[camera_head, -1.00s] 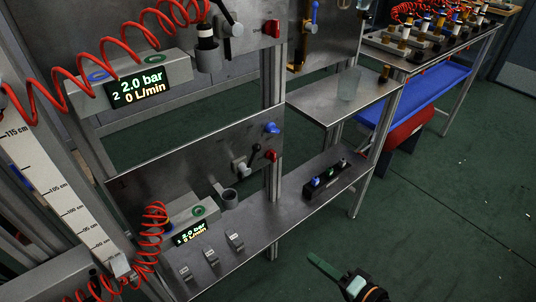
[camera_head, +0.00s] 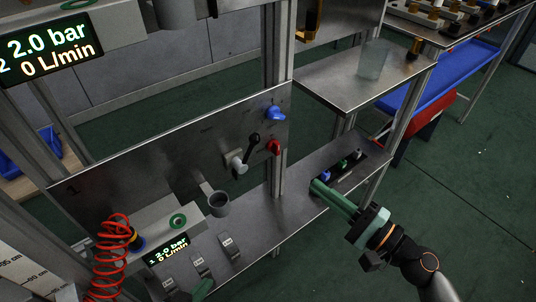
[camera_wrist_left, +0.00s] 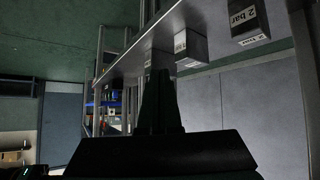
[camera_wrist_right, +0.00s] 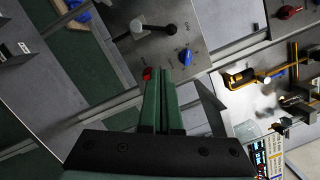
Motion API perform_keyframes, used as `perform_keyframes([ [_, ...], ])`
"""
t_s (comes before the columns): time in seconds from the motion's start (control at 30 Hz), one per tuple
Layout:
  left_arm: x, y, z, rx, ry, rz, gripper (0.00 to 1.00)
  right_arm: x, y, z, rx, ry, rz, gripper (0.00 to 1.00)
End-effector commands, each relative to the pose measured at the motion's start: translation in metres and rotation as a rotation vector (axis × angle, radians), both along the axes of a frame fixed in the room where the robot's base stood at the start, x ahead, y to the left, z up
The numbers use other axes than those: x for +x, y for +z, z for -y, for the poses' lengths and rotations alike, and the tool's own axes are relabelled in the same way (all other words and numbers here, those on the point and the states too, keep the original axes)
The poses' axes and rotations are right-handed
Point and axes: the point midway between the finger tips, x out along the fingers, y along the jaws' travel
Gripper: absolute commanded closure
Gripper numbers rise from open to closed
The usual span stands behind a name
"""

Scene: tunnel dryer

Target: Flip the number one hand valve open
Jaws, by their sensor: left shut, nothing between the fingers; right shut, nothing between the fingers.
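The lower panel (camera_head: 130,165), marked 1, carries a hand valve with a grey body (camera_head: 237,163) and a black ball-ended lever (camera_head: 252,147) slanting up and right. In the right wrist view the lever (camera_wrist_right: 155,30) also shows near the top. A blue knob (camera_head: 275,113) and a red knob (camera_head: 273,147) sit right of it. My right gripper (camera_head: 318,187) is shut and empty, right of the valve and apart from it. Its fingers (camera_wrist_right: 165,82) point toward the panel. My left gripper (camera_head: 208,283) is shut and empty at the bottom edge, mostly out of view.
A grey cup holder (camera_head: 218,204), a lit display (camera_head: 166,250) and small labelled blocks (camera_head: 201,267) stand below the valve. A red coiled hose (camera_head: 110,258) hangs at the left. A black rack (camera_head: 342,167) with small bottles lies near my right gripper. A post (camera_head: 279,90) rises behind the panel.

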Motion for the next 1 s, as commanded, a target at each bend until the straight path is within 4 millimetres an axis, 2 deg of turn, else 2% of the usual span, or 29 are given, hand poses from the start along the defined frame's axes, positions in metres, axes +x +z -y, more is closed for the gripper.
perform_keyframes([
  [0.27,-0.003,0.001,-0.001,0.002,0.001,-0.017,1.00,0.013,0.004,-0.013,0.000,0.000,0.002,1.00],
  [0.4,-0.008,-0.002,-0.001,0.004,0.003,-0.049,1.00,0.031,0.008,-0.031,0.000,0.000,0.003,1.00],
  [0.7,-0.004,0.012,0.003,-0.011,0.010,-0.036,1.00,0.072,0.013,-0.074,0.000,0.000,0.002,1.00],
  [0.8,-0.002,0.022,0.004,-0.012,0.008,-0.032,1.00,0.070,0.022,-0.089,0.000,0.001,0.000,1.00],
  [1.0,-0.001,0.026,0.006,-0.013,0.005,-0.034,1.00,0.071,0.026,-0.106,-0.001,-0.001,0.000,1.00],
])
